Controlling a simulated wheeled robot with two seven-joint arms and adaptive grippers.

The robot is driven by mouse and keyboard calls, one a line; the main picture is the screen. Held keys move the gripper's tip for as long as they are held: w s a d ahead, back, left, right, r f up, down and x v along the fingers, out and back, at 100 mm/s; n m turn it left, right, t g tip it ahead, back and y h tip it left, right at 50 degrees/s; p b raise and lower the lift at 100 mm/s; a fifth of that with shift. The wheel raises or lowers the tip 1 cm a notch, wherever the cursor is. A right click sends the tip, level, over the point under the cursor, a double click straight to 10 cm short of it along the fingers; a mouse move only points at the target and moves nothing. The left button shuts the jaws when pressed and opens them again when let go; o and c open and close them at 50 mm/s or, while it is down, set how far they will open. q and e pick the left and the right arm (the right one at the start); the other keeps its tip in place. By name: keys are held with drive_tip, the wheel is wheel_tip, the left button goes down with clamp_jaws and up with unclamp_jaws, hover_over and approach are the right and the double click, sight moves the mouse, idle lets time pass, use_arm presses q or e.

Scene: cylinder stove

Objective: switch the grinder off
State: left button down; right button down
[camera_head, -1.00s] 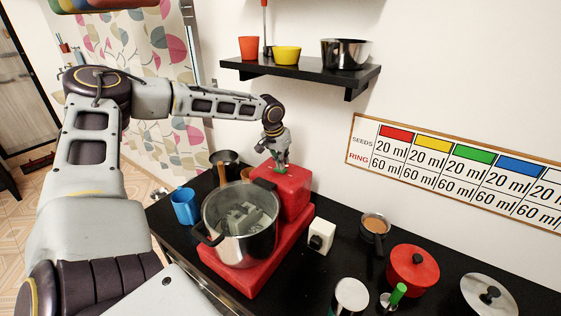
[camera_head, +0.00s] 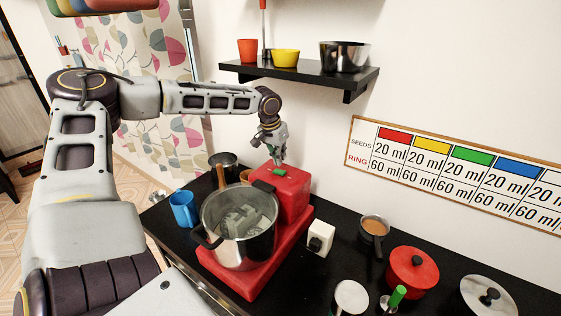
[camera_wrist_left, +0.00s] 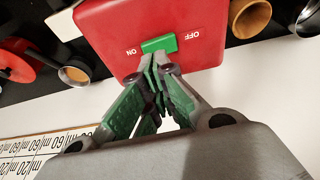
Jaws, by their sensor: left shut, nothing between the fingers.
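The grinder is a red machine (camera_head: 240,278) on the black counter, with a steel pot (camera_head: 262,247) on its base and a raised red block (camera_head: 293,200) at its back. A green switch (camera_head: 279,171) is on top of the block. In the left wrist view the green switch (camera_wrist_left: 159,43) lies between the ON and OFF labels; I cannot tell its setting. My left gripper (camera_head: 278,161) is shut and empty just above the switch. Its fingertips (camera_wrist_left: 160,64) show beside the switch's edge; contact is unclear. My right gripper is out of view.
A blue mug (camera_head: 183,210) and a dark pot (camera_head: 223,164) stand left of the grinder. A white box with a black knob (camera_head: 320,238), a small pan (camera_head: 374,228) and a red lidded pot (camera_head: 412,270) stand right. A black shelf (camera_head: 300,70) hangs above.

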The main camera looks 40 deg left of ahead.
use_arm(q)
drive_tip(key=v, duration=0.8)
drive_tip(key=shift+r, duration=0.25)
idle(0.7)
